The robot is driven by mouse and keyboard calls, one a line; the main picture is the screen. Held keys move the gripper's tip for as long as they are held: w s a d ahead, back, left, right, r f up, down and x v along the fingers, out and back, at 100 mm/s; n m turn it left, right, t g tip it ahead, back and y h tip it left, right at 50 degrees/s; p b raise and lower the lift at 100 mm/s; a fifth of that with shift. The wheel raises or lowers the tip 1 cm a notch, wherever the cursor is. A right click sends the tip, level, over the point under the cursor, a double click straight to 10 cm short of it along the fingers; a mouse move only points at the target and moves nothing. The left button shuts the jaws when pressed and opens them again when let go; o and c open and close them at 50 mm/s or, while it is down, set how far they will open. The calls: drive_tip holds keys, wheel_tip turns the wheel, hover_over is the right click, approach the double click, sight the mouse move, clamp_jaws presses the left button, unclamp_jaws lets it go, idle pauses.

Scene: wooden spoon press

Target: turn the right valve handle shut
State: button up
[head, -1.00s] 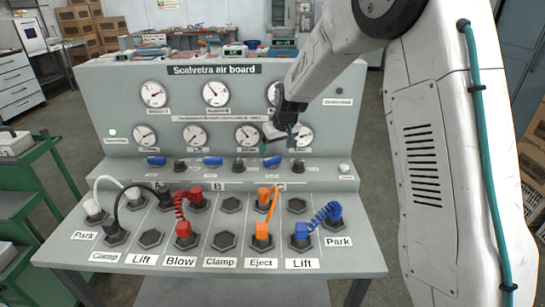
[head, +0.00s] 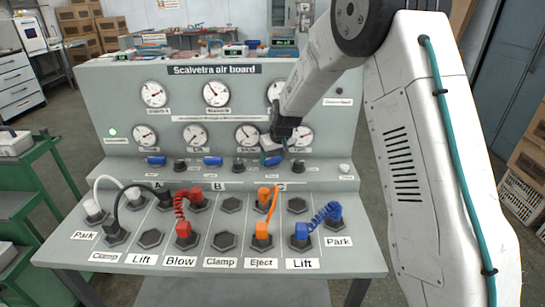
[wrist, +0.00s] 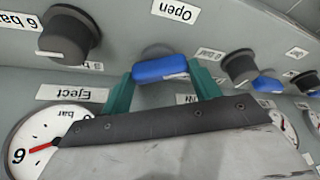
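The right valve handle is a short blue bar (wrist: 160,68), seen in the wrist view below an "Open" label (wrist: 175,10). My gripper (wrist: 160,80) has two teal fingers, spread wide, one by each end of the bar. The bar lies lengthwise between them; whether either finger touches it I cannot tell. In the head view my gripper (head: 272,154) is low at the front of the panel's right half and hides most of this handle.
The grey air board (head: 120,100) carries several gauges, including one (head: 247,133) beside my gripper. Dark knobs (wrist: 68,35) flank the handle. Another blue handle (head: 213,160) is to its left. Coloured hoses, such as the orange one (head: 268,205), stand on the sloped deck below.

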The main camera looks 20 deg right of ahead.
drive_tip(key=shift+m, duration=0.3)
drive_tip(key=shift+a+m+h, duration=0.1)
drive_tip(key=shift+m+h, duration=0.45)
drive_tip(key=shift+m, duration=0.75)
drive_tip(key=shift+a+m+h, duration=0.1)
drive_tip(key=shift+m+h, duration=0.45)
drive_tip(key=shift+m, duration=0.75)
drive_tip(key=o, duration=1)
drive_tip(key=v, duration=0.7)
drive_tip(key=shift+s+r, duration=0.1)
drive_tip(key=shift+r, duration=0.3)
